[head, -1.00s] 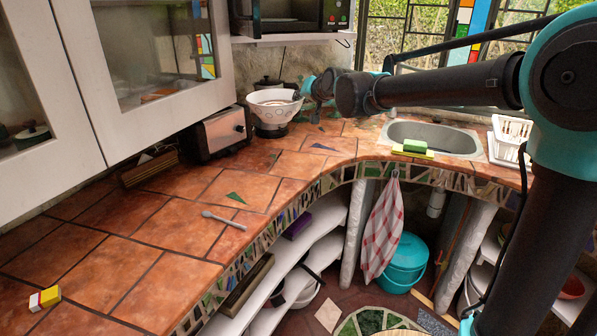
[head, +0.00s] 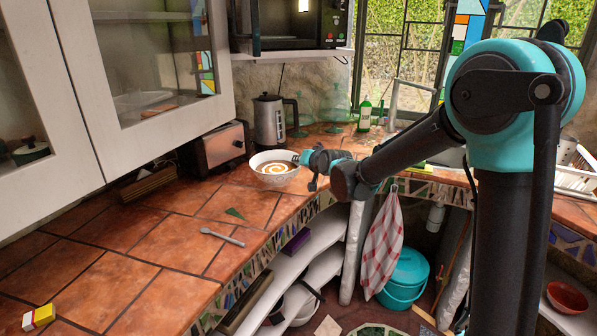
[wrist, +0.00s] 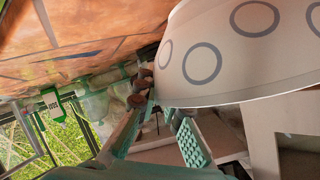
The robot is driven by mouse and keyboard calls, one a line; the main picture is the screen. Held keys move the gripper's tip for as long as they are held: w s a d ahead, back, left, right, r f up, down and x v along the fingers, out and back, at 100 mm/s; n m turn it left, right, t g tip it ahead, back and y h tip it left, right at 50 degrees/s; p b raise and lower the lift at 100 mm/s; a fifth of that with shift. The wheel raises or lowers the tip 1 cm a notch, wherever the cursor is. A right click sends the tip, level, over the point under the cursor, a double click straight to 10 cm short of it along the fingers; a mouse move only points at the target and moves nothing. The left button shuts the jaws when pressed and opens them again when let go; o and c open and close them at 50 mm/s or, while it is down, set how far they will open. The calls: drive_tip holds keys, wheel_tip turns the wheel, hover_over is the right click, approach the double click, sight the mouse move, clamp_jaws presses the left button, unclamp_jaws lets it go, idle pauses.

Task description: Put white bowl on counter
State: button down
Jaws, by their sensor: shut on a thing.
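The white bowl (head: 270,179) has grey rings outside and an orange-and-white swirl inside. In the head view it is upright, over the tiled counter (head: 180,207) between the toaster and the counter's curved front edge. I cannot tell whether its base touches the tiles. My gripper (head: 303,159) is at the bowl's right rim, shut on it. In the wrist view the bowl (wrist: 235,55) fills the upper right, with my gripper's fingers (wrist: 168,115) at its edge. Part of the rim is hidden there.
A toaster (head: 217,148) stands left of the bowl and a kettle (head: 268,122) behind it. A grey spoon (head: 222,236) and a yellow-and-white box (head: 38,317) lie nearer on the counter. Tiles between them are largely clear. A green bottle (head: 365,115) stands farther back.

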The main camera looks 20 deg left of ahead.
drive_tip(key=shift+f, duration=1.9)
drive_tip(key=c, duration=1.6)
unclamp_jaws()
drive_tip(key=shift+c, duration=0.2)
drive_tip(key=v, duration=1.2)
